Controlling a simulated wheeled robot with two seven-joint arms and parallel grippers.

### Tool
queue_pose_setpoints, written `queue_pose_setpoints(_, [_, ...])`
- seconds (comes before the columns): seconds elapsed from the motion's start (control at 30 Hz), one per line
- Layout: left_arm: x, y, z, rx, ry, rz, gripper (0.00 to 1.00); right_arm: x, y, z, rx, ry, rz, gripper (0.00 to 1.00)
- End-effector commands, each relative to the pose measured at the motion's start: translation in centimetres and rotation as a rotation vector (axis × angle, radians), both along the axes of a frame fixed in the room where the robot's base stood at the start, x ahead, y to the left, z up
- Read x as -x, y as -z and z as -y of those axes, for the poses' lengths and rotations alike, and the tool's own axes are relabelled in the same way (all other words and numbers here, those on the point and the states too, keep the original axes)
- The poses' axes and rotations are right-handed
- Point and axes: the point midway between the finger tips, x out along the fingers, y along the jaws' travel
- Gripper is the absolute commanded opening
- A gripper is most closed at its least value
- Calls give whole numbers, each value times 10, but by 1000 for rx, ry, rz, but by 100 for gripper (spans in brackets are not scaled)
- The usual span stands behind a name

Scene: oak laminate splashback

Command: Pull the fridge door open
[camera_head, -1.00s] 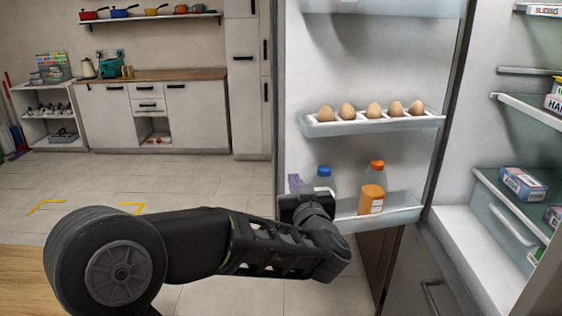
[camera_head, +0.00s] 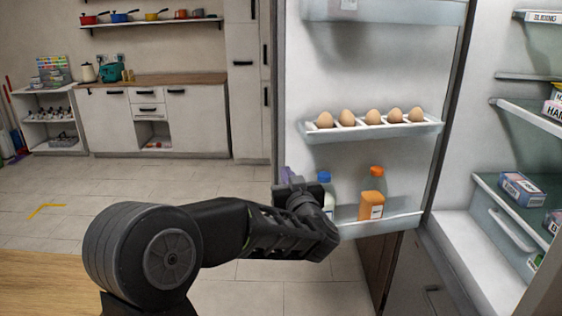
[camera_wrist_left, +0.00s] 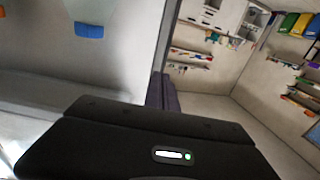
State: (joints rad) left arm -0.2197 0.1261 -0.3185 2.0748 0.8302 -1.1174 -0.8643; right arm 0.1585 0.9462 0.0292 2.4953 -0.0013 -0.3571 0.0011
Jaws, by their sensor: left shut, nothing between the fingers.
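The fridge door (camera_head: 385,75) stands wide open in the head view, its inner side with shelves facing me. The fridge interior (camera_head: 465,215) shows at the right. My left gripper (camera_head: 287,175) is at the door's free left edge, low down by the bottom door shelf. Its purple fingers are shut with nothing between them; they also show in the left wrist view (camera_wrist_left: 162,93), beside the door edge. I cannot tell whether they touch the door. The door's outer side and handle are hidden. My right gripper is not in view.
Eggs (camera_head: 375,117) sit in the door's middle shelf. A blue-capped bottle (camera_head: 325,178) and an orange-capped bottle (camera_head: 371,195) stand in the lower one. Open tiled floor (camera_head: 130,178) lies left of the door. A wooden surface (camera_head: 45,285) is at the lower left.

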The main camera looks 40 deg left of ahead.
Motion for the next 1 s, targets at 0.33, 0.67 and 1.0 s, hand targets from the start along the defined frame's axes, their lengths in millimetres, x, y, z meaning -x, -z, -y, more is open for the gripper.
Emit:
queue_pose_setpoints(0.33, [-38,0,-46,-1,-1,-2,0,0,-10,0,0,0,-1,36])
queue_pose_setpoints(0.67, [-46,0,-55,-1,1,-1,0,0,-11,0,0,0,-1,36])
queue_pose_setpoints(1.0, [-47,1,-57,-1,5,0,0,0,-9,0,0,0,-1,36])
